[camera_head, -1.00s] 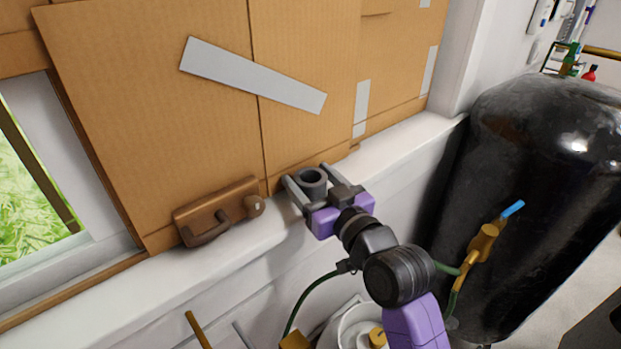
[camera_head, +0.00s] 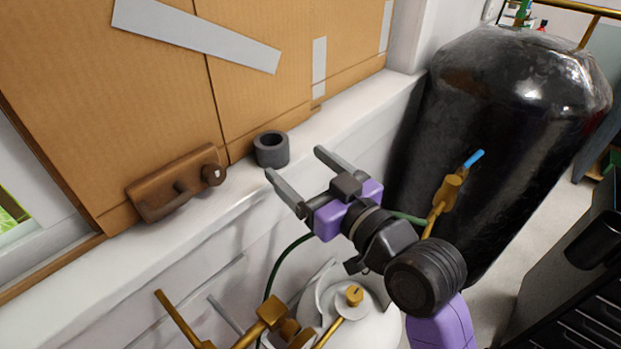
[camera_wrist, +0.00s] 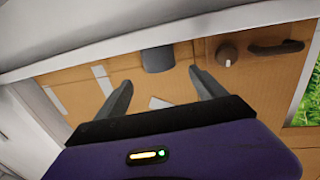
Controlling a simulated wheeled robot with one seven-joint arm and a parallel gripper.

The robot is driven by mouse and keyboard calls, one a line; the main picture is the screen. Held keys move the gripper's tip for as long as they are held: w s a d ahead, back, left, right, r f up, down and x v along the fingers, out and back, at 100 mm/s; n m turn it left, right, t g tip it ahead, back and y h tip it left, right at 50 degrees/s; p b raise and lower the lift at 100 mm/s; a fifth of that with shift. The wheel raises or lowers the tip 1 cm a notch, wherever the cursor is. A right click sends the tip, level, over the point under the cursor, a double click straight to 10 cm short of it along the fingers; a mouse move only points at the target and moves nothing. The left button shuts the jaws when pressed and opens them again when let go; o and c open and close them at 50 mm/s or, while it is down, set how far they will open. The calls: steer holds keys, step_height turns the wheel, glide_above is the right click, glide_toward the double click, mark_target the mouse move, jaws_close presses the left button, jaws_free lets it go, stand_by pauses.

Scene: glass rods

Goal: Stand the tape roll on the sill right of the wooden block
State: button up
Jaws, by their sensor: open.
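The tape roll (camera_head: 271,149), a short dark grey ring, stands on the white sill (camera_head: 345,117) with its hole facing up. It is just right of the brown wooden block (camera_head: 160,192), with a small gap between them. The block carries a handle and a round knob. My gripper (camera_head: 295,163) is open and empty, in front of and to the right of the roll, apart from it. In the wrist view the roll (camera_wrist: 157,59) shows beyond my open fingers (camera_wrist: 161,79), and the block's knob (camera_wrist: 227,53) is to its right.
Cardboard panels (camera_head: 265,95) with grey tape strips stand behind the sill. A large black tank (camera_head: 510,120) with a brass valve (camera_head: 446,190) is at the right. A white tank (camera_head: 360,315) with brass fittings is below. The sill right of the roll is clear.

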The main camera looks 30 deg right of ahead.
steer(key=shift+s+d, duration=0.15)
steer(key=shift+s, duration=1.05)
steer(key=s+f+m+g+h, duration=0.2)
steer(key=s+f, duration=1.3)
steer(key=s, duration=0.7)
steer(key=s+a+f+g, duration=0.1)
steer(key=s, duration=0.8)
steer(key=shift+s+a+f+n, duration=0.25)
steer(key=shift+s+f+n, duration=0.05)
steer(key=shift+s+f, duration=0.1)
steer(key=shift+c, duration=0.2)
